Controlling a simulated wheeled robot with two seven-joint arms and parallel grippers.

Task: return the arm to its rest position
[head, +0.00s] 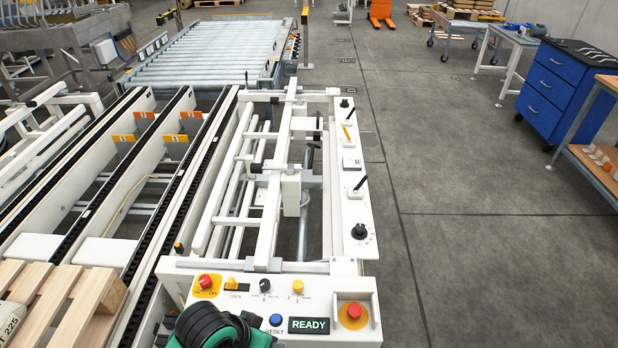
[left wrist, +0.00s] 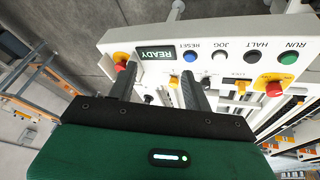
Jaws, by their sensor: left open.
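My left gripper shows in the left wrist view (left wrist: 158,74), its two dark fingers apart with nothing held between them. The fingers point toward the white control panel (left wrist: 222,38), and I cannot tell how far off it they are. Part of my green and black left arm end shows at the bottom of the head view, in front of the control panel (head: 330,288); its fingertips are not clear there. My right gripper is in neither view.
The panel carries a READY display (head: 308,326), a blue RESET button (head: 276,320) and a red emergency button (head: 353,311). A wooden pallet (head: 60,305) lies on the chain conveyor at left. A roller conveyor (head: 205,55) stands behind. Floor at right is clear before a blue cabinet (head: 560,90).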

